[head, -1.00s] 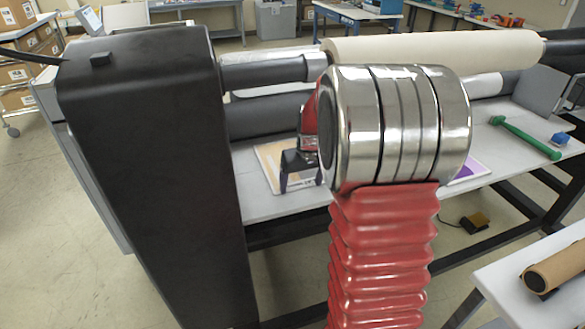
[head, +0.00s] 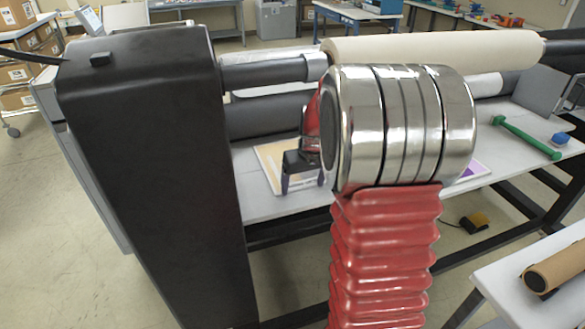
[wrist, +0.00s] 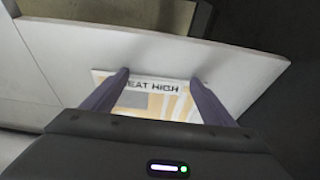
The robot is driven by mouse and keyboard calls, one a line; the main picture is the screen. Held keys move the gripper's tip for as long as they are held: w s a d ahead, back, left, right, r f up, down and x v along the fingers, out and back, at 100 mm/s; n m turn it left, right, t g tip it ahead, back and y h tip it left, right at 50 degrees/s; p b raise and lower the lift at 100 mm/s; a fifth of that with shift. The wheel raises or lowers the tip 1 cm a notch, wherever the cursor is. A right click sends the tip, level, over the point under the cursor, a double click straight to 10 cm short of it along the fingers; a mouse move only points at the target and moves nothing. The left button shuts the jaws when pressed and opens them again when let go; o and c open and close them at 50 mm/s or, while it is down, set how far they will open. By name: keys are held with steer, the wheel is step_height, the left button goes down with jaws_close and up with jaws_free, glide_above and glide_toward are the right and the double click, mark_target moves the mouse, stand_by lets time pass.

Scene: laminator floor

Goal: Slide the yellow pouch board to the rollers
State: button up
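The pouch board (head: 270,158), with a pale yellow-orange print, lies flat on the grey-white table in front of the rollers. My arm hides much of it. In the wrist view the board (wrist: 158,98) shows between and beyond the fingers, with lettering that reads "EAT HIGH". My gripper (head: 303,186) is over the board, its two fingers apart and pointing down; the wrist view shows nothing clasped between them (wrist: 159,77). I cannot tell whether the fingertips touch the board. The dark lower roller (head: 265,116) and the cream upper roller (head: 435,47) run behind it.
A black machine housing (head: 145,170) stands close on the left. A green-handled tool (head: 525,137) and a blue block (head: 560,139) lie on the table's right part (head: 505,168). A purple-edged piece (head: 468,172) shows right of my arm. A brown roll (head: 560,270) lies on a nearer table.

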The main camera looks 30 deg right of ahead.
mark_target(299, 178)
steer(key=shift+s+d, duration=0.1)
steer(key=shift+d, duration=0.35)
steer(key=shift+w+d+f, duration=0.1)
steer(key=shift+w+d, duration=0.1)
steer(key=shift+w, duration=0.7)
steer(key=shift+w+d+r, duration=0.1)
steer(key=shift+w+d, duration=0.15)
steer(key=shift+w, duration=0.6)
steer(key=shift+w+d+f, duration=0.1)
steer(key=shift+w+d, duration=0.1)
steer(key=shift+w, duration=0.7)
stand_by(1.7)
steer(key=shift+s, duration=0.25)
stand_by(0.4)
